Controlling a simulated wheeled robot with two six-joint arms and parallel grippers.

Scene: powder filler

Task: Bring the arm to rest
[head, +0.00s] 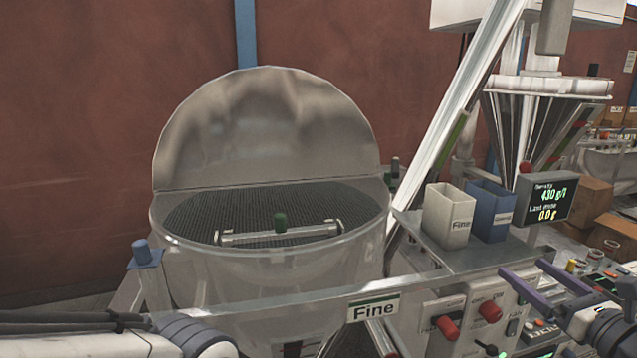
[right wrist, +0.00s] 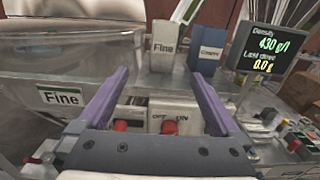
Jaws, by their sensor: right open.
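My right gripper (head: 524,269) is at the lower right in the head view, in front of the machine's control panel. Its two purple fingers are apart with nothing between them. In the right wrist view the fingers (right wrist: 158,74) point toward the panel and the white "Fine" cup (right wrist: 164,44), apart from both as far as I can tell. A part of my left arm (head: 170,340) shows along the bottom left of the head view. My left gripper is not visible.
A steel hopper (head: 190,262) with raised lid stands at centre. On the shelf are the white "Fine" cup (head: 449,217) and a blue cup (head: 489,212). A display (head: 545,200) reads 430 g/l and 0.0 g. Red knobs (head: 489,312) are on the panel.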

